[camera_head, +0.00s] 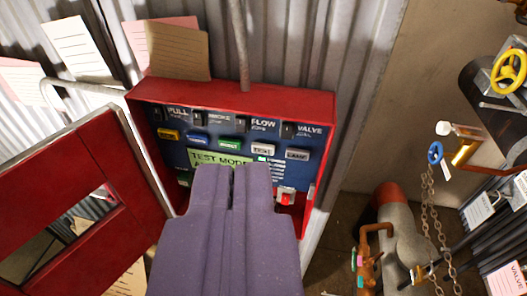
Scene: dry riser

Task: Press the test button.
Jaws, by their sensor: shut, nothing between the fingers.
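A red alarm box (235,97) with a blue control face is fixed on the corrugated wall. The pale test button (262,150), lettered TEST, sits right of a green button (228,144) and left of a dark grey button (297,154). A green display (212,158) below the row reads TEST MODE, partly covered. My purple gripper (232,172) is shut and empty, its tips in front of the lower face, below and left of the test button in the picture. I cannot tell whether the tips touch the panel. The gripper hides the face's lower middle.
The box's red door (70,180), with a window, hangs open to the left. A conduit (240,45) runs up from the box. Paper notes (178,50) are above. Pipes, a chain (430,220) and a yellow handwheel (508,72) stand on the right.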

